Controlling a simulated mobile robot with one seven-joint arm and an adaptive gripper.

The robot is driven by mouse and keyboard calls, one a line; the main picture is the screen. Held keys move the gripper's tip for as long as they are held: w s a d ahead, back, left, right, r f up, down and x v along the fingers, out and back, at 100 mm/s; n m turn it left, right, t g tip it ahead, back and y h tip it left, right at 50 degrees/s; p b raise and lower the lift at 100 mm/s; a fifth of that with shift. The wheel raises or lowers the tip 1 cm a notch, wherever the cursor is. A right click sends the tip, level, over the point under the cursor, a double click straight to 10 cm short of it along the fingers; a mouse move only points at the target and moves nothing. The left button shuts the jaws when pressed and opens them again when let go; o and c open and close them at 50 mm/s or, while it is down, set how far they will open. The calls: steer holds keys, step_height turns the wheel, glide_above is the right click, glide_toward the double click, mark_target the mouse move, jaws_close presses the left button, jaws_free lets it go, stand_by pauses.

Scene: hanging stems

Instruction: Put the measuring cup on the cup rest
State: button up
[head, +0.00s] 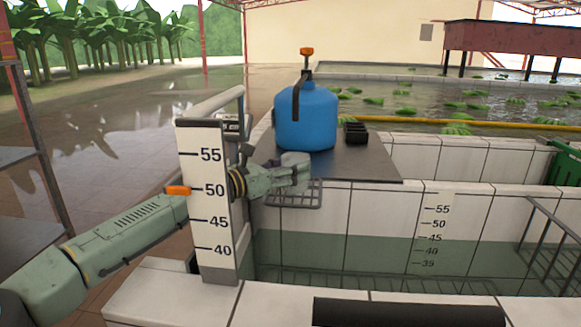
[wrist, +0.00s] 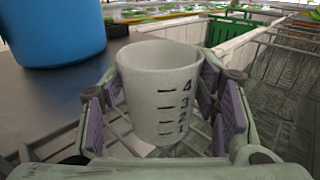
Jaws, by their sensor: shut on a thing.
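The measuring cup (wrist: 160,95) is pale grey with black marks numbered 1 to 4. In the wrist view it stands upright between the purple pads of my gripper (wrist: 163,105), which is shut on it. In the head view the cup (head: 295,158) shows small at the end of my gripper (head: 292,174), partly hidden by the fingers. The cup rest (head: 294,195) looks to be the grey wire rack at the dark shelf's front edge. My gripper and the cup appear above it, and the gripper hides its back part. Their height gap is hard to tell.
A blue tank (head: 306,118) with an orange-topped pump and a black tray (head: 355,133) stand on the dark shelf (head: 365,168). A white depth gauge post (head: 207,205) stands beside my arm. Tiled water basins lie right and behind.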

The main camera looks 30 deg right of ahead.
steer(key=o, duration=1)
steer(key=shift+o, duration=0.2)
steer(key=shift+r+p, duration=0.15)
steer(key=shift+p, duration=0.15)
steer(key=shift+a, duration=0.4)
steer(key=s+a+b, duration=0.1)
steer(key=a+b, duration=0.2)
steer(key=a, duration=0.8)
steer(key=shift+s+b, duration=0.3)
